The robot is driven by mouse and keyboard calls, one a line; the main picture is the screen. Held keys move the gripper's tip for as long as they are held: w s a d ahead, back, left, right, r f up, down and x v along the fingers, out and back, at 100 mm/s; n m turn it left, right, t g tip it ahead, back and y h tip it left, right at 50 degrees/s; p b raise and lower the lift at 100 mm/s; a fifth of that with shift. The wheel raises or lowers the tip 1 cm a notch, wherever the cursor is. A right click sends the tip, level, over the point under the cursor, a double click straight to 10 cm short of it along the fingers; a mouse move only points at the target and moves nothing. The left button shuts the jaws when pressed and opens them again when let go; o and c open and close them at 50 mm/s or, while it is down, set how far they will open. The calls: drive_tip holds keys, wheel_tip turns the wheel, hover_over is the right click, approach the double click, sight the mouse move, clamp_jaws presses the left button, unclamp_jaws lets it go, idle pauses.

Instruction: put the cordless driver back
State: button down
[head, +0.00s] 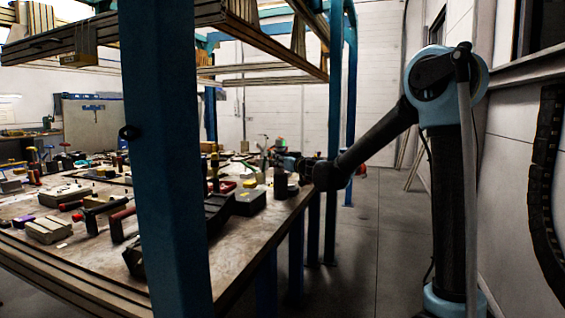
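My gripper (275,157) is at the end of my arm, over the right edge of the cluttered workbench (225,262), pointing left across the top. It is small and dark against the clutter, so I cannot tell whether its fingers are open or shut, or whether they hold anything. I cannot make out for certain which of the many tools is the cordless driver. A dark upright object (281,182) stands at the bench edge just below my gripper.
A thick blue post (165,160) hides part of the bench. A grey box (250,201) and red-handled clamps (122,215) lie on the top among several tools. Wooden beams (160,25) hang overhead. The floor (365,250) right of the bench is clear.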

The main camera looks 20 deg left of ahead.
drive_tip(key=shift+f, duration=0.7)
idle(0.6)
drive_tip(key=c, duration=1.1)
unclamp_jaws()
drive_tip(key=shift+s, duration=0.1)
drive_tip(key=v, duration=1.2)
